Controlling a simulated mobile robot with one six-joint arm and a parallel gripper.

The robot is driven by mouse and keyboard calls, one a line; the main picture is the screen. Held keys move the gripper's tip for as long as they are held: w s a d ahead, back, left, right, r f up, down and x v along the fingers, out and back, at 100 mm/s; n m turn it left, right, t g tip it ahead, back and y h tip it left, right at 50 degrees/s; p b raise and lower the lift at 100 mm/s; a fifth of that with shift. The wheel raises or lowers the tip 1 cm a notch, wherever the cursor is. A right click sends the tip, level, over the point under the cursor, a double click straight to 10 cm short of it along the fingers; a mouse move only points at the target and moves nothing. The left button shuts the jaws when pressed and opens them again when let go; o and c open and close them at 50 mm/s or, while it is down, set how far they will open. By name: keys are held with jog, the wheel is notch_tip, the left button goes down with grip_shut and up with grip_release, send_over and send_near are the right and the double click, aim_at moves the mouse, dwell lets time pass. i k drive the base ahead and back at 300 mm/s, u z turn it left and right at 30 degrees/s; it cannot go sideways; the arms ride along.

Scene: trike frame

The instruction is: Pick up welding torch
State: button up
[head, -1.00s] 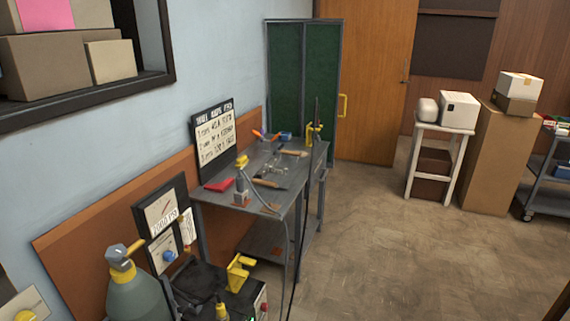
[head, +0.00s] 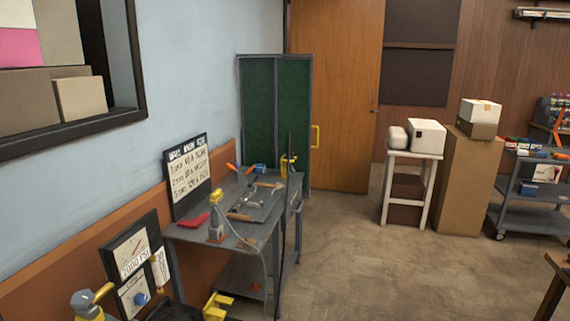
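A grey and yellow upright tool (head: 215,222) stands on the near part of the grey metal work table (head: 190,235). A cable seems to run from it across the table and down over the front edge. It looks like the welding torch, but it is too small to be sure. My gripper is not in view, so its state and its distance from the tool do not show.
The table also holds a red item (head: 195,221), hand tools and a sign (head: 188,180). Gauges (head: 133,252) and a yellow bracket (head: 216,306) stand at lower left. A white stool (head: 411,191), cardboard box (head: 464,180) and trolley (head: 525,215) are right. The middle floor is clear.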

aim_at(291, 157)
jog(key=z, duration=1)
jog(key=i, duration=3.55)
